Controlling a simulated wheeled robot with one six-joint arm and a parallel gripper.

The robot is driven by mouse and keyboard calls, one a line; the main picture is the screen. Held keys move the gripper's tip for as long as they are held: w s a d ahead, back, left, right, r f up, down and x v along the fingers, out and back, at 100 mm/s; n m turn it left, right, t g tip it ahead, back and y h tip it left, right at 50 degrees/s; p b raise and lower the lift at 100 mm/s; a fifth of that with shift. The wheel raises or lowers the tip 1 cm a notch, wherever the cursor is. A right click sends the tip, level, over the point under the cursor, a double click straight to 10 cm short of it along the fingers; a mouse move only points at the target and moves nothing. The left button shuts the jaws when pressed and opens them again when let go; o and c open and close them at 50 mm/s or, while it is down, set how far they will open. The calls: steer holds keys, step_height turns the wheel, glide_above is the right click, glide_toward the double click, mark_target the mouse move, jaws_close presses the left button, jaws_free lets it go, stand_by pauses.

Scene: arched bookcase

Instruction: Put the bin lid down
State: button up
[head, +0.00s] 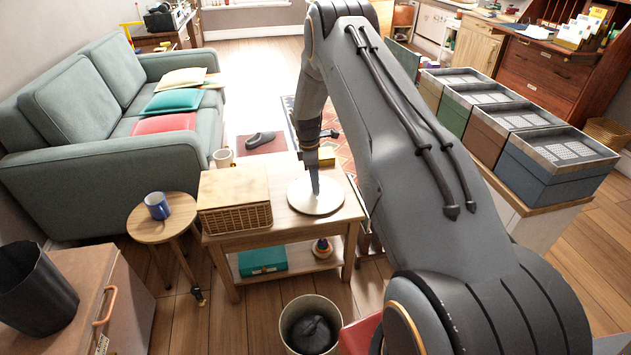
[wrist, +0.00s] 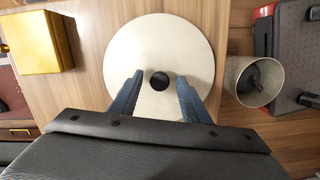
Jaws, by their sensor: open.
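The bin lid is a cream round disc (head: 332,203) lying flat on the wooden side table (head: 290,222). In the wrist view the lid (wrist: 150,40) has a dark round knob (wrist: 159,81) at its middle. My gripper (head: 315,190) is over the lid. In the wrist view my gripper (wrist: 160,84) is open, with one blue-grey finger on each side of the knob and gaps between. The open cream bin (head: 290,325) stands on the floor in front of the table, with something dark inside. It also shows at right in the wrist view (wrist: 235,80).
A wooden-topped wicker box (head: 234,188) and a white mug (head: 223,157) are on the table's left. A yellow box (wrist: 35,42) is on the table beyond the lid. A blue mug (head: 157,205) stands on a round stool. A row of lidded boxes (head: 555,165) is at right.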

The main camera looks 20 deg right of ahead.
steer(key=shift+r, duration=0.1)
step_height(320, 180, up, 12)
steer(key=a, duration=0.1)
steer(key=s+a+r+m, duration=0.3)
steer(key=s+a+r, duration=0.25)
steer(key=r, duration=0.35)
steer(key=s+a+r+m+y, duration=0.1)
steer(key=s+a+r+m, duration=0.3)
steer(key=s, duration=0.6)
steer(key=s+a+r+m, duration=0.2)
steer(key=s+a+r, duration=0.25)
steer(key=s, duration=0.55)
steer(key=s+a+r+m, duration=0.1)
steer(key=s+m, duration=0.3)
steer(key=s, duration=1)
steer(key=shift+a+t+y, duration=0.3)
steer(key=shift+a, duration=0.2)
steer(key=shift+r, duration=0.1)
